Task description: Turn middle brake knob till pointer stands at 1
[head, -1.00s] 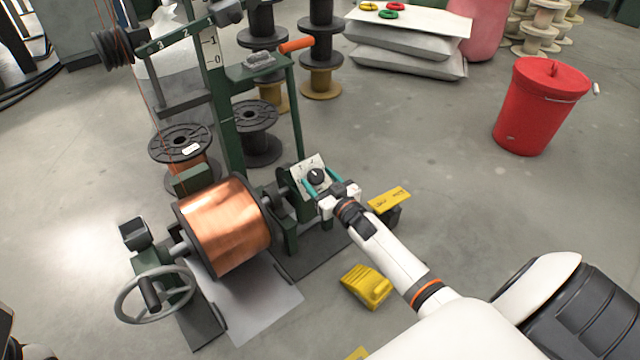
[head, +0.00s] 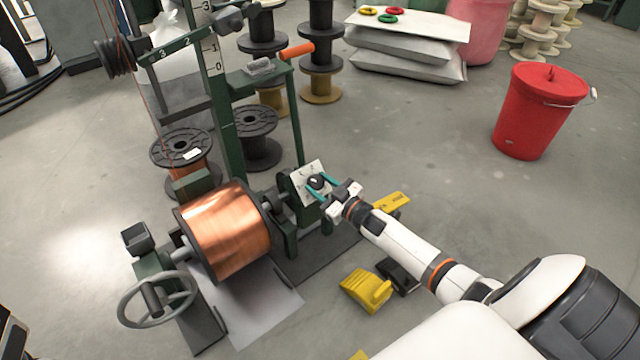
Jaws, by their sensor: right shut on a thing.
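The brake knob (head: 317,181) is a black round knob with a small light pointer mark. It sits on a tilted white dial plate (head: 309,172) at the right end of the green winding machine. The dial's markings are too small to read, so I cannot tell which number the pointer stands at. My right gripper (head: 319,187) reaches in from the lower right. Its teal fingers are shut on the knob, one on each side, and hide part of the plate's lower edge. My left gripper does not show.
A copper-wound spool (head: 226,232) lies in the machine, left of the dial, with a grey handwheel (head: 156,299) in front.

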